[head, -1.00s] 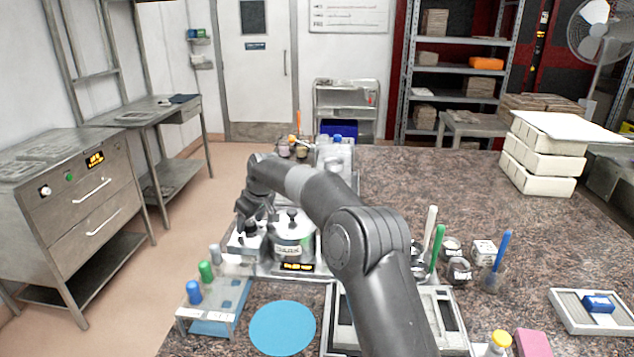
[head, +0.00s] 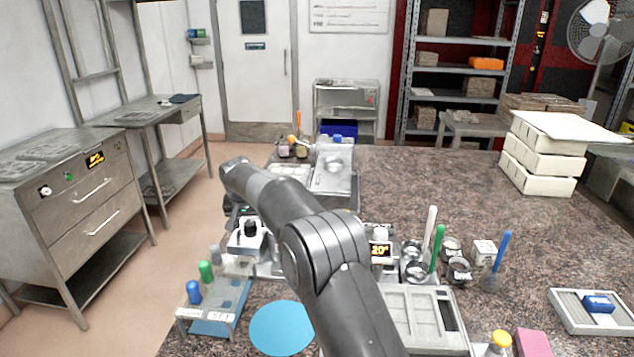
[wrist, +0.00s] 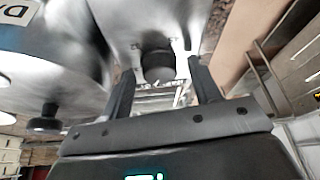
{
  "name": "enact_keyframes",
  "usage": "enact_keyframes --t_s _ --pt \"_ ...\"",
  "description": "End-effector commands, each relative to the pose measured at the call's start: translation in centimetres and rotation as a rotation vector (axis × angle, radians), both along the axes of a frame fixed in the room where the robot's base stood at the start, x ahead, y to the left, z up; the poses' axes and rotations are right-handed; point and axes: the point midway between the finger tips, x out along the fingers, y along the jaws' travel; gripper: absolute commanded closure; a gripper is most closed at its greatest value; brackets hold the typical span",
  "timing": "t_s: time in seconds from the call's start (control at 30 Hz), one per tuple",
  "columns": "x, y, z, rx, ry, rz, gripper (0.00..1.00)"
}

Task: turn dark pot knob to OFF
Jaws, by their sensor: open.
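In the wrist view a dark round knob (wrist: 158,64) sits on a shiny metal body with small pale marks beside it. My gripper (wrist: 163,84) is open, with one finger on each side of the knob's near edge. I cannot tell whether they touch it or which mark the knob points to. A second dark knob (wrist: 45,118) shows at the left, by a rounded metal pot (wrist: 45,55) with partly seen lettering. In the head view a black knob (head: 250,229) stands on a metal unit left of my arm. My arm hides the pot there and most of the gripper.
An amber display (head: 380,250) shows right of my arm. A rack with blue and green-capped items (head: 205,310) and a blue disc (head: 281,328) lie in front.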

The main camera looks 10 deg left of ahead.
Motion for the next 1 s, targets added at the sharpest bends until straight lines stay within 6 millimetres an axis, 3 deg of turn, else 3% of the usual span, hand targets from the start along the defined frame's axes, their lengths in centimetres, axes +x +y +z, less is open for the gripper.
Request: enact_keyframes --t_s 0.3,0.83,1.0 --pt "-0.1 0.3 0.4 0.001 -0.005 -0.278 0.43" --pt "-4.3 0.6 10.5 0.003 -0.005 -0.267 0.43" --pt "-4.4 -2.8 12.2 0.004 0.0 -0.264 0.43"
